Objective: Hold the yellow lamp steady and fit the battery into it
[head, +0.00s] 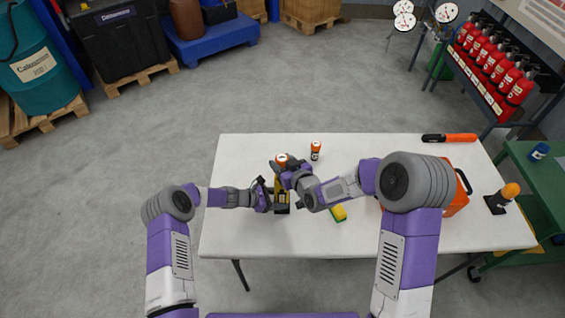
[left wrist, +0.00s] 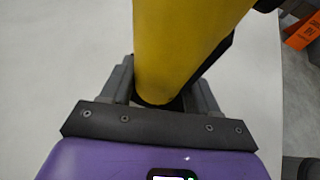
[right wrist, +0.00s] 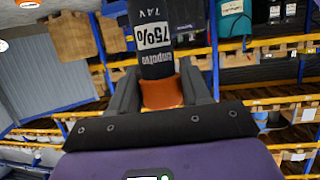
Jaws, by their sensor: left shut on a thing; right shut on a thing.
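The yellow lamp (head: 278,186) stands on the table with its dark lower part (head: 282,208) toward me. My left gripper (head: 267,196) is shut on its yellow body (left wrist: 185,45), which fills the upper middle of the left wrist view. My right gripper (head: 287,172) is shut on a battery (head: 281,158), beside the lamp's far end. The right gripper partly hides the lamp's upper part, so I cannot tell whether battery and lamp touch.
A second orange-and-black battery (head: 315,151) stands behind my right gripper. An orange case (head: 457,196), an orange-and-black torch (head: 450,138) and an orange-topped stand (head: 502,198) are farther right. The white table (head: 232,232) is clear at left.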

